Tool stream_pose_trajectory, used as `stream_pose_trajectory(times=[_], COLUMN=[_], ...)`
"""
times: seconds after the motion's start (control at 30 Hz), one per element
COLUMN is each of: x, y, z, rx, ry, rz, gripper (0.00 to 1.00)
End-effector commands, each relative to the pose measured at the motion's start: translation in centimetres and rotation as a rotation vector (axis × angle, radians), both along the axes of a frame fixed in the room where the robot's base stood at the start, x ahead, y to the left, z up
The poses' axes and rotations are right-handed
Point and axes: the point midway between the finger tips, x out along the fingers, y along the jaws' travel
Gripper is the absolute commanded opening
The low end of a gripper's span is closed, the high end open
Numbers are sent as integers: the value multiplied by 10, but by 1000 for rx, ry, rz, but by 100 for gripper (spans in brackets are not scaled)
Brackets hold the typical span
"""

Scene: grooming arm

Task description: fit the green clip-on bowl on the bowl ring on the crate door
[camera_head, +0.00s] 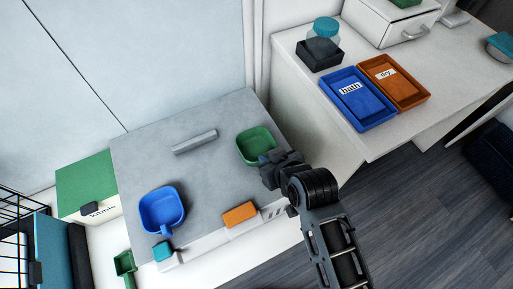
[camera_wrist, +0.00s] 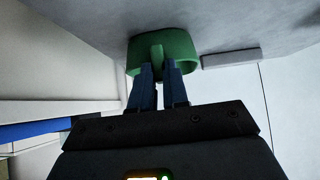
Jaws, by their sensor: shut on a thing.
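The green clip-on bowl (camera_head: 254,144) is at the right part of the grey table top. In the wrist view the bowl (camera_wrist: 185,46) shows its outer wall, close against the grey surface, with a green tab pointing at me. My gripper (camera_head: 270,160) is at the bowl's near right side. In the wrist view its two dark blue fingers (camera_wrist: 159,84) are shut on the tab. Whether the bowl touches the table is hard to tell. Black wire bars (camera_head: 17,240), perhaps of the crate, show at the lower left edge. I cannot make out the bowl ring.
A counter at right holds a blue tray (camera_head: 377,117) and an orange tray (camera_head: 412,93). A green scoop-like thing (camera_head: 124,264) is at lower left.

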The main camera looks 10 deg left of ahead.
Motion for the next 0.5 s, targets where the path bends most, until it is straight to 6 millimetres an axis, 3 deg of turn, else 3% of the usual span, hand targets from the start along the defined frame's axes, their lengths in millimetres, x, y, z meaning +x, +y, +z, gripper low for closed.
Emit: stream_pose_trajectory(times=[0.5], x=[0], y=[0], z=[19], rx=[1], ry=[-1], rz=[0], gripper=[0])
